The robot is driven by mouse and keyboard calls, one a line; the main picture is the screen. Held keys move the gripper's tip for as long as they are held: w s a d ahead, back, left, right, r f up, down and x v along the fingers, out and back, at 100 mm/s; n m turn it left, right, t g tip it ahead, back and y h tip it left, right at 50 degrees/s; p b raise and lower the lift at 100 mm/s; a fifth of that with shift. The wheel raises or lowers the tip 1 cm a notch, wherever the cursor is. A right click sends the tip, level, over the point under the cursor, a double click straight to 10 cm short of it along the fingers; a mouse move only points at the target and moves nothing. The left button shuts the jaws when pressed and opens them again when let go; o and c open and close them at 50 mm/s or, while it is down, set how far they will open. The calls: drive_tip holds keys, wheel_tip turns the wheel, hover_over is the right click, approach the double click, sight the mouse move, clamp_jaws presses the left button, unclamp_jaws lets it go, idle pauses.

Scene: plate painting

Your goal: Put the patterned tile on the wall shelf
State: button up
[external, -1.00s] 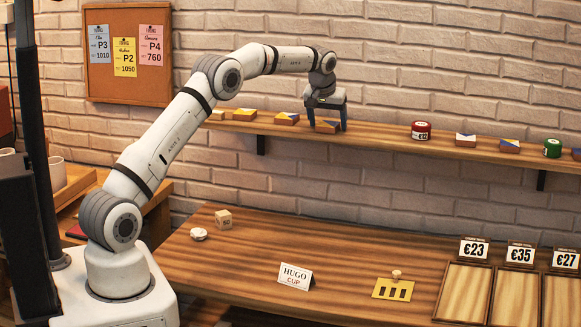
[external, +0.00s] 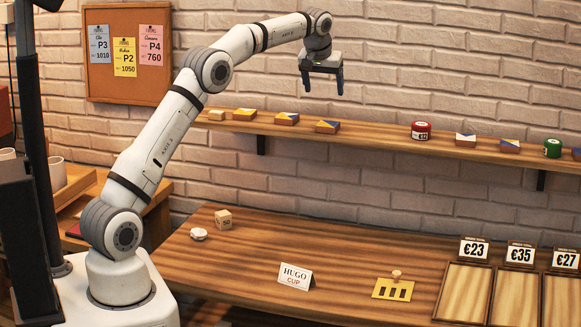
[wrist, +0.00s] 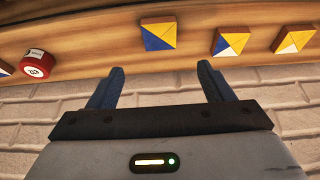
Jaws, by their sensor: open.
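My gripper (external: 323,84) is open and empty, pointing down, raised above the wall shelf (external: 380,137). A yellow-and-blue patterned tile (external: 327,126) lies flat on the shelf below it; it also shows in the wrist view (wrist: 159,36), beyond the fingertips. In the wrist view my gripper (wrist: 160,75) has its two blue fingers wide apart with nothing between them. Further tiles lie to the left on the shelf: one blue, white and yellow (external: 286,118), and one mostly yellow (external: 244,114).
A red round tin (external: 421,130) and a green one (external: 552,148) stand on the shelf. The table (external: 330,250) below holds a small block (external: 223,219), a HUGO CUP sign (external: 295,275), a yellow slotted card (external: 393,289) and priced trays (external: 468,262). Its middle is clear.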

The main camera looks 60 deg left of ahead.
drive_tip(key=s+d+r+m+h, duration=0.1)
drive_tip(key=s+d+r+m, duration=0.1)
drive_tip(key=s+d, duration=0.7)
drive_tip(key=s+d+r+m+h, duration=0.1)
drive_tip(key=s+d+r+m, duration=0.15)
drive_tip(key=s+d, duration=0.6)
drive_tip(key=s+d+f+m, duration=0.1)
drive_tip(key=s+d+f, duration=0.3)
drive_tip(key=s, duration=0.4)
drive_tip(key=s+d+f+m, duration=0.2)
drive_tip(key=s+d+f, duration=0.2)
drive_tip(key=s, duration=0.5)
drive_tip(key=s+d+f+m+h, duration=0.1)
drive_tip(key=s+d+f, duration=0.3)
drive_tip(key=s, duration=0.4)
drive_tip(key=shift+s+f+t, duration=0.15)
drive_tip(key=shift+s+t, duration=0.15)
drive_tip(key=shift+d, duration=0.1)
